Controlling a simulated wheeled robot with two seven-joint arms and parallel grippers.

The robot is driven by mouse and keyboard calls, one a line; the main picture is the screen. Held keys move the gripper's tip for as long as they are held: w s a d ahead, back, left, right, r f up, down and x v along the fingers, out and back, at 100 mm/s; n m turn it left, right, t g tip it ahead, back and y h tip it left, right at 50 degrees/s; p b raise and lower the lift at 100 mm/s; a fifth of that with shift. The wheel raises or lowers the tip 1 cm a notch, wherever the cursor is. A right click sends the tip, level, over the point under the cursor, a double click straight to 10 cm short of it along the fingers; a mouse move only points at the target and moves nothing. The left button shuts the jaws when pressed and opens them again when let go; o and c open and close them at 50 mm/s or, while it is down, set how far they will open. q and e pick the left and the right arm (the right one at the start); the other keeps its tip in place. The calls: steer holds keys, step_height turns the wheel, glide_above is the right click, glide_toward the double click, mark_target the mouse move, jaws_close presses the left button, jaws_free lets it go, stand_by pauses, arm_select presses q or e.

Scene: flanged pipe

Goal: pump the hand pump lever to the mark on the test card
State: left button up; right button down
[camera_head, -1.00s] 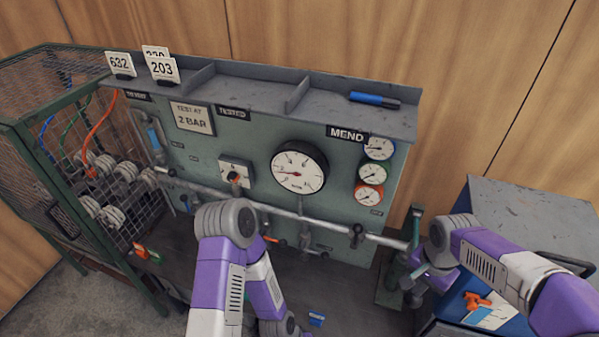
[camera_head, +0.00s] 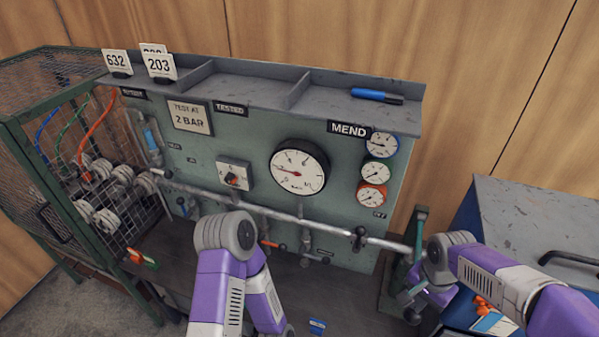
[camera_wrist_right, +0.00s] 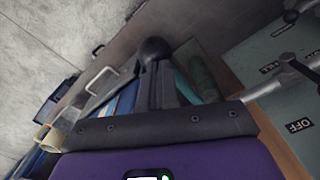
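The test card (camera_head: 190,117) on the green panel reads "TEST AT 2 BAR". The large white dial gauge (camera_head: 299,168) is right of it, its needle pointing left; its fine marks are too small to read. My right gripper (camera_head: 420,298) is low at the panel's right end, beside the green upright stand (camera_head: 419,225). In the right wrist view, a dark lever with a ball end (camera_wrist_right: 153,50) stands just beyond my right gripper's palm. The finger gap is unclear, so I cannot tell whether it is gripped. My left arm bends downward at front centre; its gripper is out of sight.
A grey pipe (camera_head: 290,217) with valve handles crosses the panel front. A wire mesh cage (camera_head: 50,165) stands at the left. A grey-topped cabinet (camera_head: 535,225) is at the right, with orange pieces (camera_head: 483,305) near my right forearm. A blue marker (camera_head: 370,94) lies on the shelf.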

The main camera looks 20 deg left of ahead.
steer(key=shift+f+b, duration=0.35)
steer(key=shift+f, duration=0.3)
step_height(320, 180, up, 13)
steer(key=p, duration=1)
steer(key=shift+p, duration=0.3)
steer(key=shift+f, duration=0.1)
